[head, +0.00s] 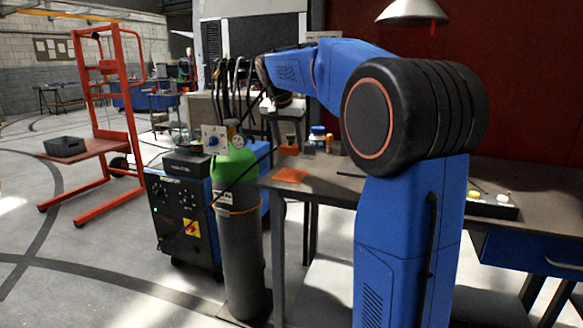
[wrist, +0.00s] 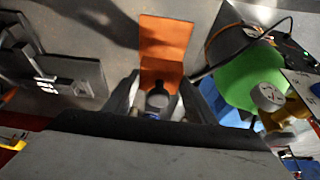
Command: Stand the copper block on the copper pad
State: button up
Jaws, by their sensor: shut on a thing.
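The copper pad (head: 289,175) lies flat at the front left corner of the workbench (head: 335,187). In the wrist view it is the orange plate (wrist: 166,36) just beyond the jaws. My gripper (head: 289,133) points down over the bench, behind the pad in the head view. It is shut on the dark upper part of the copper block (head: 288,150). In the wrist view the block's copper part (wrist: 161,70) shows between the fingers (wrist: 158,98), close to the pad's near edge. I cannot tell whether the block touches the bench.
A green-topped gas cylinder (head: 238,190) stands against the bench's left end, beside a welding machine (head: 180,205). A blue-lidded jar (head: 318,137) is right of my gripper. A dark tray with buttons (head: 492,206) lies at the right. A red lift (head: 110,100) stands far left.

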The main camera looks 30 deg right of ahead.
jog(key=shift+f, duration=3.75)
jog(key=shift+f, duration=0.1)
jog(key=o, duration=1.5)
jog(key=v, duration=1.1)
jog(key=s+a+f+n+t+y, duration=0.1)
jog(key=s+a+f+n, duration=0.25)
jog(key=s, duration=0.55)
jog(key=s+a+f+n+y, duration=0.15)
jog(key=s+a+f, duration=0.3)
jog(key=s, duration=0.45)
jog(key=s+a+f+n, duration=0.2)
jog(key=s+a+f, duration=0.1)
jog(key=s+f, duration=0.5)
jog(key=s+a+f+n+y, duration=0.1)
jog(key=s+a+f+n, duration=0.2)
jog(key=s+f, duration=0.5)
jog(key=s, duration=0.2)
jog(key=shift+s+a+f+t, duration=0.25)
jog(key=shift+s+f+t, duration=0.05)
jog(key=shift+t, duration=0.1)
